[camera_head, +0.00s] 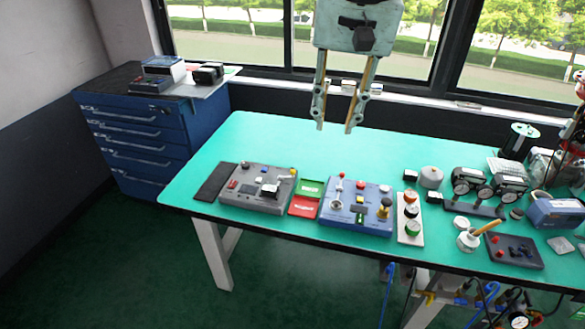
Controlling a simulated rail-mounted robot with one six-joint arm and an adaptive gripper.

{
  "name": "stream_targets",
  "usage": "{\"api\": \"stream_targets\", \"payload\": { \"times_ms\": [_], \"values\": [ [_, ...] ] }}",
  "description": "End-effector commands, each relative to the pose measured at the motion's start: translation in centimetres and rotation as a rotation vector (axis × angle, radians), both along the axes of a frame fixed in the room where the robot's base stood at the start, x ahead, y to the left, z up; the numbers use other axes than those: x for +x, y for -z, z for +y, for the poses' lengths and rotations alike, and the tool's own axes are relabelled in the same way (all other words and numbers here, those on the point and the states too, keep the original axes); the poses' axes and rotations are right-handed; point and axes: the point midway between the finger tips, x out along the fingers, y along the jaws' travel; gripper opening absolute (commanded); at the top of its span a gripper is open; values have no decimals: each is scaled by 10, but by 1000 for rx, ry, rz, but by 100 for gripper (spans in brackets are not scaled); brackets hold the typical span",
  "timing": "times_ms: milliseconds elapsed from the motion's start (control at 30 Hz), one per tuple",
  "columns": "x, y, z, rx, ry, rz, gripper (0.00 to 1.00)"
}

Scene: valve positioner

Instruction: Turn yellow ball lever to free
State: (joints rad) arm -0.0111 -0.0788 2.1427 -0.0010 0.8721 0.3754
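A blue control box (345,222) stands on the green table, with several small controls on top. A yellow knob (385,203) stands near its right end and may be the yellow ball lever; its shaft and exact setting are too small to tell. A red ball on a stem (340,176) rises at the box's back left. No marking for "free" is readable. My gripper (335,127) hangs from the top of the view with its two long fingers apart, open and empty. In the picture it is above the blue box and apart from it.
A grey control box (262,196) and green and red plates (305,199) lie left of the blue box. A white panel with round knobs (410,222) stands close on its right. Gauges (468,180) and a yellow-handled tool (478,235) crowd the right. The table's back left is clear.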

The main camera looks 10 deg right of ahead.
Motion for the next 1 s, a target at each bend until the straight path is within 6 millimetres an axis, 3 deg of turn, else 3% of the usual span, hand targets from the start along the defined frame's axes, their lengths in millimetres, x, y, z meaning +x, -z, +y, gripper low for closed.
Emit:
{"api": "stream_targets", "payload": {
  "times_ms": [567, 1000],
  "values": [
    [98, 33, 3, 24, 133, 53, 26],
    [168, 74, 6, 38, 235, 92, 26]
  ]
}}
